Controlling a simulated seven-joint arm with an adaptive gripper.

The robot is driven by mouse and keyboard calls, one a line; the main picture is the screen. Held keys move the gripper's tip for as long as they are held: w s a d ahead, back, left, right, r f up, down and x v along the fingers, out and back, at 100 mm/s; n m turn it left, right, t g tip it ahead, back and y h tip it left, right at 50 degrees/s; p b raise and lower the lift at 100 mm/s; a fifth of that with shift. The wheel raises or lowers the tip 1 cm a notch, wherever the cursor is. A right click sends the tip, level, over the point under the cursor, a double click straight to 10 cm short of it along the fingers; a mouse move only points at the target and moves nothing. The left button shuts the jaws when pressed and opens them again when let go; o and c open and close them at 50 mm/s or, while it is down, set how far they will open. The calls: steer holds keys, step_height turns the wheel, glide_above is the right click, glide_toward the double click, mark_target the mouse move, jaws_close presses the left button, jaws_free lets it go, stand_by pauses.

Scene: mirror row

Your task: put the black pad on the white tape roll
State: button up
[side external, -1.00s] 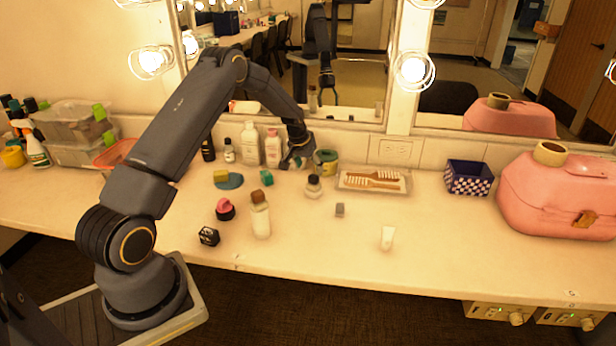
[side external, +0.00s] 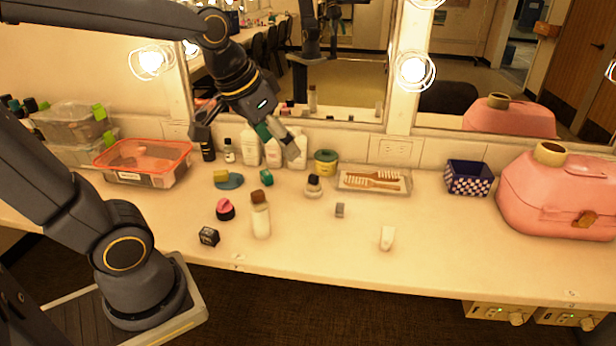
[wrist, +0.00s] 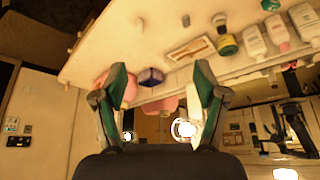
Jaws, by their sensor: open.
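A cream-white tape roll (side external: 550,153) lies flat on top of the pink case at the right in the side view. I cannot surely pick out the black pad. A small black block with pale marks (side external: 209,236) lies near the table's front left, and a pink piece with a black base (side external: 226,210) sits just behind it. My gripper (side external: 247,138) is open and empty, raised in front of the bottles at the back, far left of the roll. In the wrist view my gripper (wrist: 160,80) shows its two fingers wide apart with nothing between them.
The pink case (side external: 560,200) stands at the right beside a checkered bin (side external: 468,177). A tray with brushes (side external: 374,181), a green jar (side external: 326,162) and white bottles (side external: 250,145) line the back. The right front is mostly clear.

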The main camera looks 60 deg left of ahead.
steer(key=s+d+f, duration=0.1)
steer(key=s+d, duration=0.1)
steer(key=s, duration=0.5)
steer(key=shift+s+d+f+m+h, duration=0.25)
steer(key=shift+s+d+m+h, duration=0.05)
steer(key=shift+s+m, duration=0.1)
stand_by(0.6)
